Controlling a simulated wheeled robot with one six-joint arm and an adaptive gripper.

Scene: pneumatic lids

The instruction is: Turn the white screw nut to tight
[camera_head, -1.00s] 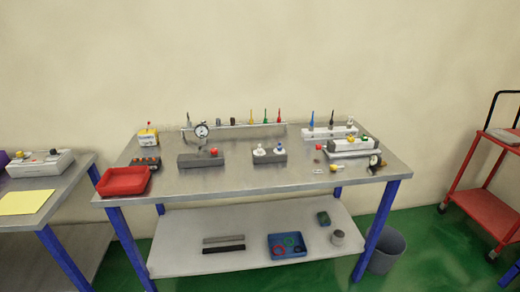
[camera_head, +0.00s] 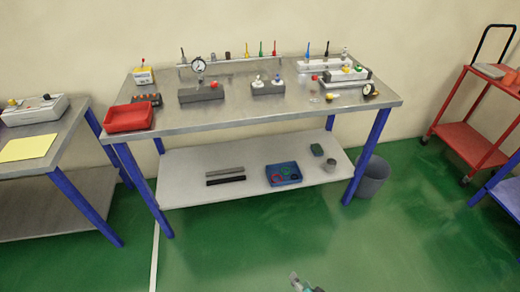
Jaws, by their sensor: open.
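Two small white pieces stand upright on a dark grey block (camera_head: 268,90) in the middle of the metal workbench. One is the left white piece (camera_head: 257,83), the other the right white piece (camera_head: 277,79). Both are too small to tell which is the white screw nut or how tight it sits. Part of my gripper (camera_head: 297,281) shows at the bottom edge, low and in front of the bench, far from the block. It touches nothing that I can see. Most of it is cut off by the frame.
A gauge block (camera_head: 200,95) stands left of the grey block, a red tray (camera_head: 129,117) at the front left corner. White fixtures (camera_head: 341,78) stand at right. A lower shelf (camera_head: 235,187) holds a blue tray (camera_head: 284,174). The green floor (camera_head: 240,245) in front is clear.

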